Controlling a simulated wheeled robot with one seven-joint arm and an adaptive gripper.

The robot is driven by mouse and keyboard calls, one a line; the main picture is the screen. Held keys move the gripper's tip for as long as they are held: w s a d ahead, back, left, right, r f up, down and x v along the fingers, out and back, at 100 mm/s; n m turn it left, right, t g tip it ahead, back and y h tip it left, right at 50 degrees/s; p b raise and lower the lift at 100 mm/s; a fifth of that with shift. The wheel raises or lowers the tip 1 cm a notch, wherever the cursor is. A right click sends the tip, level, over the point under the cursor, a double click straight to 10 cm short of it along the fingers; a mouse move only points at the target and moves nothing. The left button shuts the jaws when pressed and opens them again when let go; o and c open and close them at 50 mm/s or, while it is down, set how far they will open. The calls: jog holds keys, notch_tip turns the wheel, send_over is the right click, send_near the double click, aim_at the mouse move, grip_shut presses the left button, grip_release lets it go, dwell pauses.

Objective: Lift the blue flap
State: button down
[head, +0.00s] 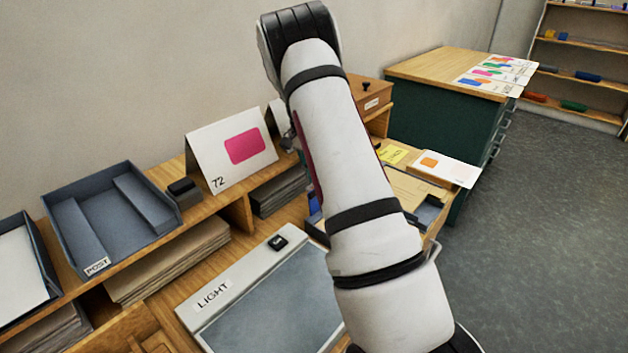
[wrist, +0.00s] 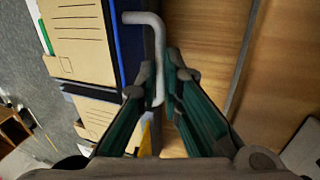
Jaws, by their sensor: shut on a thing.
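My gripper (wrist: 158,78) shows in the wrist view with its two fingers close together, shut on a pale grey bent handle (wrist: 155,35). The handle stands beside a narrow dark-blue edge (wrist: 117,40), which seems to belong to the blue flap; the flap's face is not seen. In the head view my arm covers the gripper and most of the flap's place. Only a small blue patch (head: 313,203) shows at the arm's left edge. I cannot tell how far the flap is raised.
Card-like tan sheets (wrist: 80,35) lie left of the handle, and bare wood (wrist: 205,40) is to its right. In the head view, a grey light panel (head: 270,295), a POST tray (head: 110,215) and a pink-marked card (head: 215,165) stand left of my arm.

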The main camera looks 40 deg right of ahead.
jog(key=shift+f+g+b, duration=0.15)
jog(key=shift+g+b, duration=0.15)
jog(key=c, duration=1.7)
grip_release()
jog(key=s+r+t+p, duration=0.1)
jog(key=p, duration=0.2)
jog(key=shift+p, duration=0.3)
jog(key=s+r+t+p, duration=0.1)
jog(key=r+p, duration=0.1)
jog(key=r, duration=0.2)
jog(key=r+t+p, duration=0.1)
jog(key=r+p, duration=0.1)
jog(key=r, duration=0.3)
jog(key=s+r+t+p, duration=0.1)
jog(key=r+p, duration=0.1)
jog(key=r, duration=0.3)
jog(key=shift+s+d+r+t+y, duration=0.15)
jog(key=shift+s+d+t+y, duration=0.1)
jog(key=shift+s+t+y, duration=0.1)
